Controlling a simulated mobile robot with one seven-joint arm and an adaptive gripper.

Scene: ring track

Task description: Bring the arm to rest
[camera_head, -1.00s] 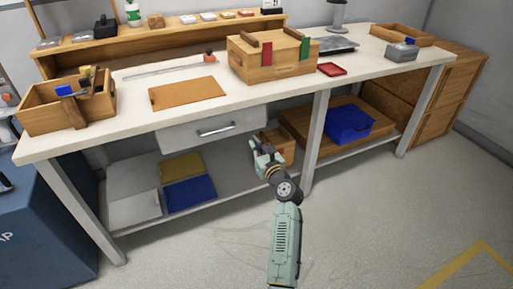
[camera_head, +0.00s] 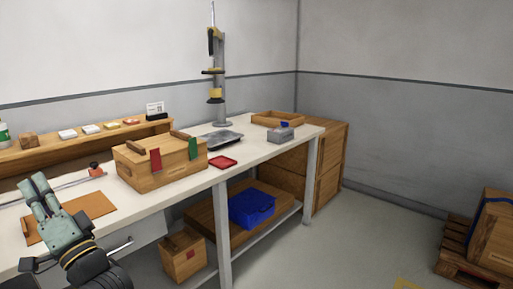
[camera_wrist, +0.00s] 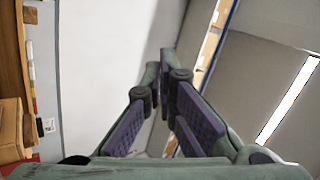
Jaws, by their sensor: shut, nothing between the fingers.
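My gripper (camera_head: 37,183) is at the lower left of the head view, raised in front of the workbench (camera_head: 190,192). It overlaps the left part of the brown board (camera_head: 88,210) in the picture. In the wrist view the fingertips (camera_wrist: 165,58) come together, with nothing visible between them. The gripper is shut and empty. My forearm runs off the bottom left of the head view.
A wooden box (camera_head: 150,176) with red and green tags stands on the bench, with a red tray (camera_head: 222,162) to its right. A drill stand (camera_head: 217,75) rises behind. A blue bin (camera_head: 252,207) is below. Open floor lies right, before a crate on a pallet (camera_head: 462,252).

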